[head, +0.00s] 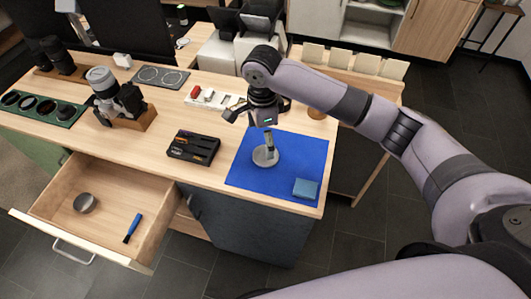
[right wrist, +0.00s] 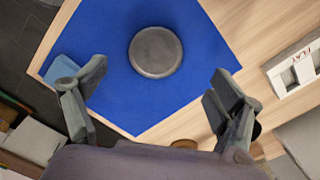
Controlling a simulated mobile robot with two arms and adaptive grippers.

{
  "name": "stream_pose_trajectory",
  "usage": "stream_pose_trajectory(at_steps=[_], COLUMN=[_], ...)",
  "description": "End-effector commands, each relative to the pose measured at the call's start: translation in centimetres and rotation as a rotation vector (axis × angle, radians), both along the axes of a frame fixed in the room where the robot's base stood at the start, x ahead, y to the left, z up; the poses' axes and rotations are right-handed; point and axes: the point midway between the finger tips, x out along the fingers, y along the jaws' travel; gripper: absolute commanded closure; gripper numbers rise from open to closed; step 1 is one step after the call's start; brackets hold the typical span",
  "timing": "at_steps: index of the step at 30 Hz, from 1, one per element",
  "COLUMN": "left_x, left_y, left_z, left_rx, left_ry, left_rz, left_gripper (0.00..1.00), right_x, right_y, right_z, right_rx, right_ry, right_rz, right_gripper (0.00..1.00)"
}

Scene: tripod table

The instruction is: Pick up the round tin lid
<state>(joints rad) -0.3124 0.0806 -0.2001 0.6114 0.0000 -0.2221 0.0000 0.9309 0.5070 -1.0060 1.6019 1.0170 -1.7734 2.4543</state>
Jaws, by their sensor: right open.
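The round tin lid (head: 262,160) is a flat grey disc lying on the blue mat (head: 240,178). In the right wrist view the lid (right wrist: 156,52) shows whole, ahead of my fingers and roughly centred between them. My right gripper (head: 253,127) is open and empty above the mat, with one finger overlapping the lid in the head view. In the right wrist view my right gripper (right wrist: 155,92) has its fingers spread wide, apart from the lid. My left gripper is not in view.
A blue-grey block (head: 306,188) lies on the mat's front right corner. A black case (head: 193,147) sits left of the mat. A white tray (head: 210,98) lies behind. The open drawer (head: 105,207) holds a dark round thing (head: 84,203) and a blue-handled tool (head: 132,228).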

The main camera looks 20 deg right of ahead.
Motion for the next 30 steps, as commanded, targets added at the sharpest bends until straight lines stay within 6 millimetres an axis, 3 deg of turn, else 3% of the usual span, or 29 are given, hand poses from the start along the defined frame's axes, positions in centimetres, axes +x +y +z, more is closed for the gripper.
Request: stream_pose_trajectory(at_steps=[3, 6, 15, 24, 30], left_x=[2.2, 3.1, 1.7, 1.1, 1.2], left_y=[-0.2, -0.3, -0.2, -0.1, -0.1], left_z=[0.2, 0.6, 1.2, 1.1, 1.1], left_rx=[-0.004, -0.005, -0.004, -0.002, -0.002], left_ry=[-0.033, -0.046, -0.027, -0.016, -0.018], left_rz=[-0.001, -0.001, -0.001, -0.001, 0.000], left_gripper=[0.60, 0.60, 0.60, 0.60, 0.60], right_x=[0.0, -0.1, -0.4, -0.4, -0.4], right_y=[0.0, -0.1, -0.3, -0.3, -0.3], right_z=[-0.7, -1.4, -5.5, -5.9, -5.9], right_rx=[-0.001, -0.002, -0.001, 0.000, 0.000], right_ry=[-0.001, 0.001, 0.000, -0.002, -0.002], right_rz=[0.001, 0.001, 0.001, 0.002, 0.002], right_gripper=[0.12, 0.12, 0.12, 0.13, 0.27])
